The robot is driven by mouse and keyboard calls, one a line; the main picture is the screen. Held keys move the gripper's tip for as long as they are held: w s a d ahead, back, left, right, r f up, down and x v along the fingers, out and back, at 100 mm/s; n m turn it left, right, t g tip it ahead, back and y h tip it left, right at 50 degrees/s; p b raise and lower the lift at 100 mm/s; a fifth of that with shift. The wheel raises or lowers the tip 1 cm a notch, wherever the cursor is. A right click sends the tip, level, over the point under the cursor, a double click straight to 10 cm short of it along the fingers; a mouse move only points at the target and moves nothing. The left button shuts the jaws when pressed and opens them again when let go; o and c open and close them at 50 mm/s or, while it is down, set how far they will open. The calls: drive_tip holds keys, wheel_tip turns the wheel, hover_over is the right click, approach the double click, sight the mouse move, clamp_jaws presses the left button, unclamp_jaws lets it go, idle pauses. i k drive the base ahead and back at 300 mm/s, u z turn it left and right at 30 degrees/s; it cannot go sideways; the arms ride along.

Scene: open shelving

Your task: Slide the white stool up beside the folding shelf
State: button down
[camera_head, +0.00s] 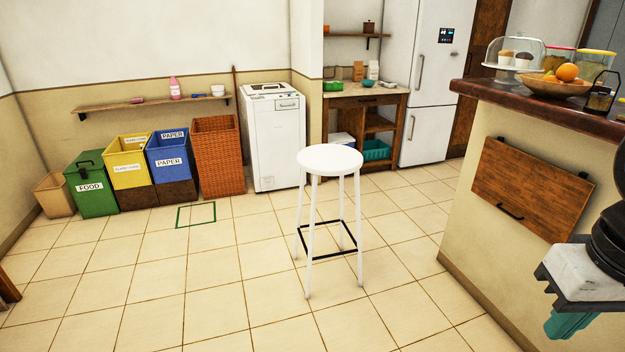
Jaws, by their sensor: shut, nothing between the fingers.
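The white stool (329,159) stands upright on the tiled floor near the middle of the view, with a round seat, thin white legs and a black footrest ring. The folding shelf (530,185) appears to be the wooden panel hanging folded down against the counter's side at the right, with a black handle near its lower edge. Open floor lies between stool and panel. My gripper (568,322) is at the lower right edge, partly cut off, in front of the counter. It is shut and empty, well apart from the stool and below the panel.
The counter (468,235) fills the right side and carries a fruit bowl (555,86) and a cake dome. A washing machine (276,138), a wicker basket (218,155) and several bins line the back wall. A green outline (196,204) marks the floor. The front floor is clear.

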sight(323, 159)
drive_tip(key=u, duration=0.35)
drive_tip(key=i, duration=2)
drive_tip(key=u, duration=0.65)
drive_tip(key=i, duration=0.8)
drive_tip(key=u, duration=0.2)
